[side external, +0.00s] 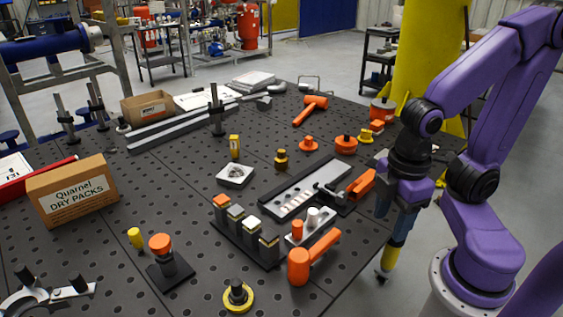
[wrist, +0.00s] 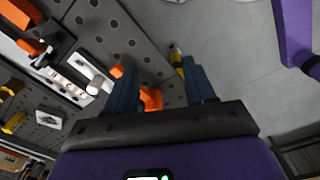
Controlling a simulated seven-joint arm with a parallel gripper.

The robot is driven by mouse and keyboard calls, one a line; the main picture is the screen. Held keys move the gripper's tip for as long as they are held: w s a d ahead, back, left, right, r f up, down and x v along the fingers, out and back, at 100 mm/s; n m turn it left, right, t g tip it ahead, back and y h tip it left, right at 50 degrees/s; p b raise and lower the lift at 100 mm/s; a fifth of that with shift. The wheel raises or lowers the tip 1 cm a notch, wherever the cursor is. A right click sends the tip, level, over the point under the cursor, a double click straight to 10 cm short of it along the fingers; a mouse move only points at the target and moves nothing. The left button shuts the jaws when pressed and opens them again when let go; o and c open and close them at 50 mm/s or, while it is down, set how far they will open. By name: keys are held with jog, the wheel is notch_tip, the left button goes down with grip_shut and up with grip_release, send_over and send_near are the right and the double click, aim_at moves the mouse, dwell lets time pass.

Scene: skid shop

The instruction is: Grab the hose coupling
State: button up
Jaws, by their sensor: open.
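I cannot tell for certain which piece is the hose coupling. One candidate is a dark fitting on a round yellow base (side external: 238,298) at the front edge of the table. Another is a small brass-coloured fitting (side external: 281,158) near the table's middle. Both stand apart from my gripper (side external: 392,248), which is off the table's right edge, pointing down. In the wrist view my gripper (wrist: 157,68) has its two blue fingers apart. A yellow piece with a dark tip (wrist: 177,54) shows by the right finger; whether it is held or behind is unclear.
An orange mallet (side external: 312,256) lies near the right edge, beside a black rack of blocks (side external: 232,238). A grey tray (side external: 305,190), an orange-topped post (side external: 162,250) and a cardboard box (side external: 72,192) also stand on the perforated table. A yellow column (side external: 430,60) rises behind my arm.

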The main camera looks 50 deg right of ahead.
jog(key=w+n+t+h, duration=0.15)
jog(key=w+h, duration=0.35)
jog(key=w, duration=0.9)
jog(key=n+t+h, duration=0.3)
jog(key=n+h, duration=0.4)
jog(key=h, duration=0.5)
send_over(279, 157)
jog(key=a, duration=0.2)
notch_tip(279, 157, down, 5)
jog(key=shift+s+d+f, duration=0.15)
jog(key=shift+f, duration=1.65)
jog(key=shift+s+d+f, duration=0.1)
jog(key=shift+s+f, duration=0.05)
jog(key=shift+f, duration=1.65)
jog(key=x, duration=0.5)
jog(key=shift+r, duration=0.2)
jog(key=shift+c, duration=0.3)
grip_shut()
